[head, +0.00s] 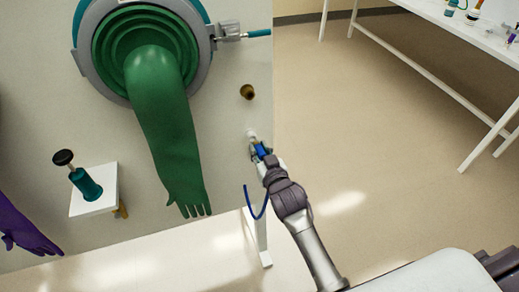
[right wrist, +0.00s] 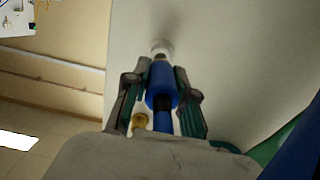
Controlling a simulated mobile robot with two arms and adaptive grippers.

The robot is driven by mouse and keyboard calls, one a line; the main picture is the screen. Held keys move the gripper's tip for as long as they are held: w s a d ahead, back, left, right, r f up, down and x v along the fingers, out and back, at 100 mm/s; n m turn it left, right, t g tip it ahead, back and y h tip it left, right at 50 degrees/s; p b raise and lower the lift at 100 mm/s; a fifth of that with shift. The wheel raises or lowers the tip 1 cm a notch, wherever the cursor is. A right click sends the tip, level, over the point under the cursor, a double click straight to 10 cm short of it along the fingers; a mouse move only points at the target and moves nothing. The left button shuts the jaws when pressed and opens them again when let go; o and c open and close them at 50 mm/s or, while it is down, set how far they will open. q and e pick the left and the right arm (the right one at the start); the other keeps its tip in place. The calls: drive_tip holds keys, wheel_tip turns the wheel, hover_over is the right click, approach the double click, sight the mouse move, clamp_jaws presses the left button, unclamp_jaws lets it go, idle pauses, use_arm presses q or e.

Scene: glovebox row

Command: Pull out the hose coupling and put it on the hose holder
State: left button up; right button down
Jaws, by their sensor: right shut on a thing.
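The hose coupling (head: 262,151) is blue, with a blue hose (head: 252,206) hanging from it in a loop. My right gripper (head: 258,150) is shut on it, close to the pale panel. In the right wrist view the coupling (right wrist: 161,84) lies between the two fingers (right wrist: 161,92), its front end at a whitish fitting (right wrist: 162,48) on the panel. I cannot tell whether coupling and fitting are still joined. A brass-coloured stub (head: 247,91) sticks out of the panel above; I cannot tell whether it is the hose holder. My left gripper is not in view.
A green glove (head: 166,120) hangs from a round port left of my right gripper. A metal clamp with a teal handle (head: 257,33) is above. A small white shelf (head: 101,207) holds a teal, black-topped item. Open floor lies right.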

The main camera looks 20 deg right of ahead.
sight(257, 146)
drive_tip(key=shift+w+f+b, duration=0.1)
drive_tip(key=shift+w+b, duration=0.3)
drive_tip(key=shift+w, duration=1.2)
drive_tip(key=c, duration=0.9)
unclamp_jaws()
drive_tip(key=shift+w+f, duration=0.1)
drive_tip(key=shift+o, duration=0.2)
drive_tip(key=s+r, duration=0.2)
drive_tip(key=s, duration=1)
drive_tip(key=shift+d, duration=0.15)
drive_tip(key=shift+f, duration=0.1)
